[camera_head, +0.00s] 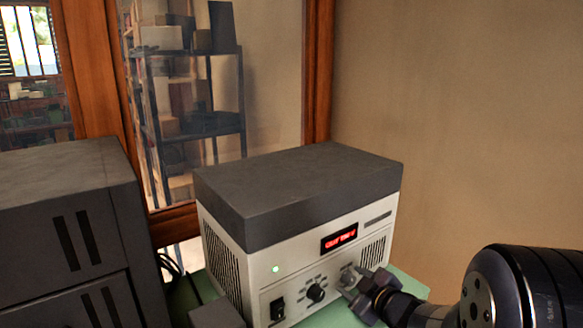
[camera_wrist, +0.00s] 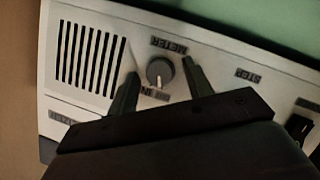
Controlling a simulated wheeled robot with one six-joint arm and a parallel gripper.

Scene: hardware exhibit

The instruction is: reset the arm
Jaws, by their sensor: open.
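A box-shaped instrument (camera_head: 300,190) with a dark grey top and pale front stands in the middle of the head view. My gripper (camera_head: 358,287) is open at the right part of this front, close to the panel. In the wrist view, a round grey knob (camera_wrist: 160,72) with a pale mark sits between the two open fingertips of my gripper (camera_wrist: 160,69). Contact between fingers and knob cannot be told.
A dark grey cabinet (camera_head: 65,230) stands at the left, close to the instrument. The instrument rests on a green surface (camera_head: 409,284). A plain wall (camera_head: 450,120) is behind at the right. Shelves (camera_head: 195,125) show behind a wooden frame (camera_head: 318,70).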

